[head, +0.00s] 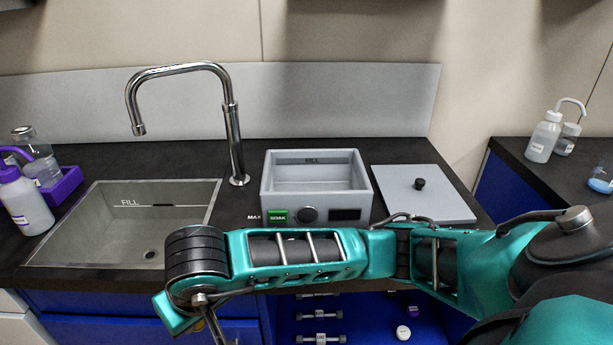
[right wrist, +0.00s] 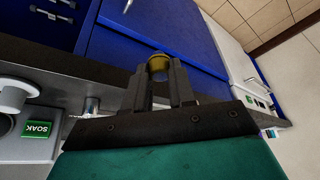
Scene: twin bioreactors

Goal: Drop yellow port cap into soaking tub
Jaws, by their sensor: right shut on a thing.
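The yellow port cap (right wrist: 158,66) sits between the fingertips of my right gripper (right wrist: 156,80) in the right wrist view. The gripper is shut on it. In the head view the fingers and the cap are out of sight below the bottom edge, and my right arm reaches across the counter front. The soaking tub (head: 353,204) is a grey open box with a green SOAK label on its front and a FILL mark inside. It stands on the counter behind my forearm. Its labelled side also shows at the left of the right wrist view (right wrist: 40,150). My left gripper is not in view.
A grey lid (head: 450,205) with a black knob lies right of the tub. A sunken sink (head: 110,235) and tall faucet (head: 236,150) are to the left. Bottles (head: 25,205) and a purple rack (head: 65,186) stand at the far left. Blue cabinets are below the counter.

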